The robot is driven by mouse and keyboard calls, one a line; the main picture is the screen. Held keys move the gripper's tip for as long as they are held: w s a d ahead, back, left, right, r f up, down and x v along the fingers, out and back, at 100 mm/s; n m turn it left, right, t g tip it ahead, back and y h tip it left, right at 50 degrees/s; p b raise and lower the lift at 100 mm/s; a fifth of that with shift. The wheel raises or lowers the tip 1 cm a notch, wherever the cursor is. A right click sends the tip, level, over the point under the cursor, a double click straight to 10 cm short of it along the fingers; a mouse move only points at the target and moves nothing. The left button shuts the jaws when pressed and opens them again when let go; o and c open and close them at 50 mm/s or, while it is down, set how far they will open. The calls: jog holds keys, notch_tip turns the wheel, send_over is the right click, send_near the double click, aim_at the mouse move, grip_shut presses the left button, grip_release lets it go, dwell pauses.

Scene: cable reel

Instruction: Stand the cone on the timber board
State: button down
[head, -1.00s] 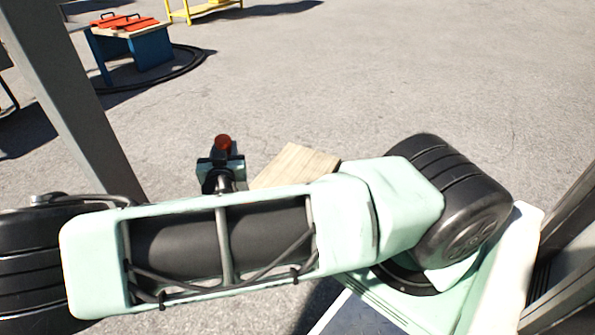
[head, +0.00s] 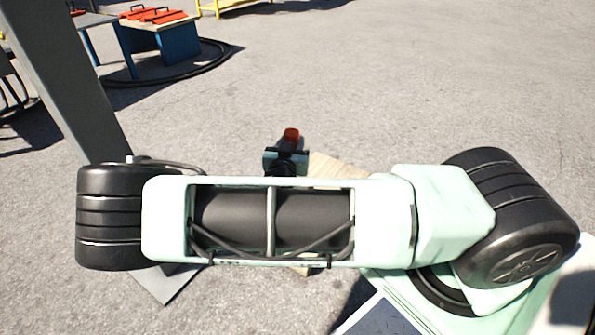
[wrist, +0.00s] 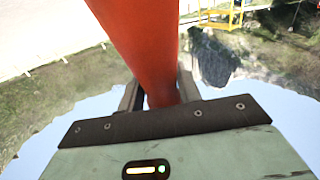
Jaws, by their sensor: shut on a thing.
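The orange-red cone (wrist: 145,40) is held between the two fingers of my gripper (wrist: 158,98) in the wrist view, where its far end runs out of the picture at the top. In the head view only a small red part of the cone (head: 291,134) shows above my gripper (head: 286,152). The pale timber board (head: 338,167) lies behind my arm, which hides most of it. In the head picture the gripper is just left of the board's visible part. The height of the cone above the ground cannot be told.
A blue-legged table (head: 160,40) with red items stands at the back left, with a black cable (head: 205,70) on the ground around it. A grey post (head: 65,80) rises at the left. A yellow frame (head: 235,6) is at the top. The paving at right is open.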

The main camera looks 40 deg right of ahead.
jog(key=shift+f+b, duration=1.4)
jog(key=shift+f, duration=1.7)
jog(key=c, duration=1)
grip_release()
jog(key=shift+o, duration=0.2)
